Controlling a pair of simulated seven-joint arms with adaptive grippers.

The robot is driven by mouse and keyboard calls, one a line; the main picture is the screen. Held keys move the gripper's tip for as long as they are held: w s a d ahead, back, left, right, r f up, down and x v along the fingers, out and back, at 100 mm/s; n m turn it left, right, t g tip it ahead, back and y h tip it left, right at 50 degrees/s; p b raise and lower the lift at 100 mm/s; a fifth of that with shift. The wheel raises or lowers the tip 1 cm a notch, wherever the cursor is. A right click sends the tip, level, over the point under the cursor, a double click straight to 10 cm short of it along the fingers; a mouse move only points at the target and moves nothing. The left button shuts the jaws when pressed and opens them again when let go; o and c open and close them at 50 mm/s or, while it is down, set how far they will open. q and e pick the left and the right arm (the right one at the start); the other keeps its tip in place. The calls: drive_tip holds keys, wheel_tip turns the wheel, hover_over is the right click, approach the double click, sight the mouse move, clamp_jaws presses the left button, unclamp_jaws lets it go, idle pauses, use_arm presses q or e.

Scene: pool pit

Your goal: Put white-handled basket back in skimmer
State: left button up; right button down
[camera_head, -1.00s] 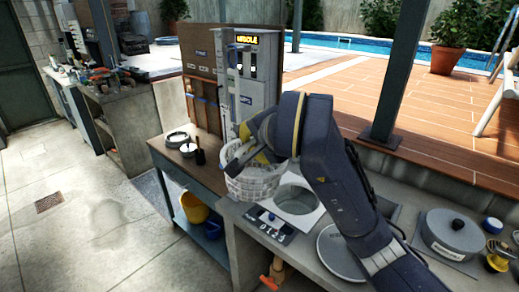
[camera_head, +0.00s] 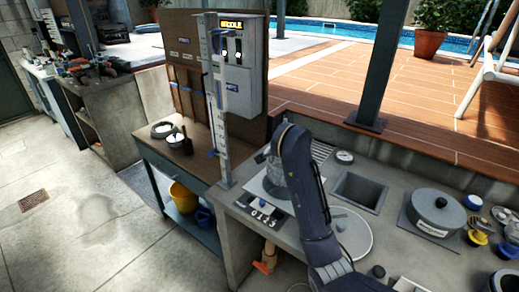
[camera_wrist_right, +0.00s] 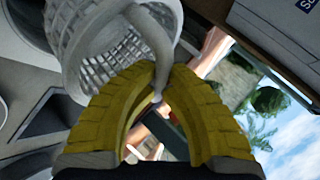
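The white mesh basket (camera_wrist_right: 95,55) fills the upper left of the right wrist view, with its white handle (camera_wrist_right: 150,38) curving down to my fingers. My right gripper (camera_wrist_right: 165,78) has yellow fingers closed around this handle. In the head view my dark right arm (camera_head: 303,195) reaches over the skimmer's white square plate (camera_head: 250,187) and hides the gripper. A greyish rounded shape shows beside the arm over the plate; I cannot tell whether it is basket or opening wall. My left gripper is not in view.
A round grey lid (camera_head: 358,240) lies right of my arm. A square basin (camera_head: 359,191) and a lidded grey pot (camera_head: 437,210) stand farther right on the counter. A tall marked post (camera_head: 222,120) and a grey control box (camera_head: 244,75) stand left of and behind the skimmer.

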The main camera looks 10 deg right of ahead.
drive_tip(key=shift+w+d+r, duration=0.15)
drive_tip(key=shift+w+r, duration=0.15)
drive_tip(key=shift+d, duration=0.1)
drive_tip(key=shift+f, duration=1.8)
drive_tip(key=shift+s+d+f, duration=0.15)
drive_tip(key=shift+s+f, duration=0.05)
drive_tip(key=shift+f, duration=0.05)
drive_tip(key=shift+f, duration=0.2)
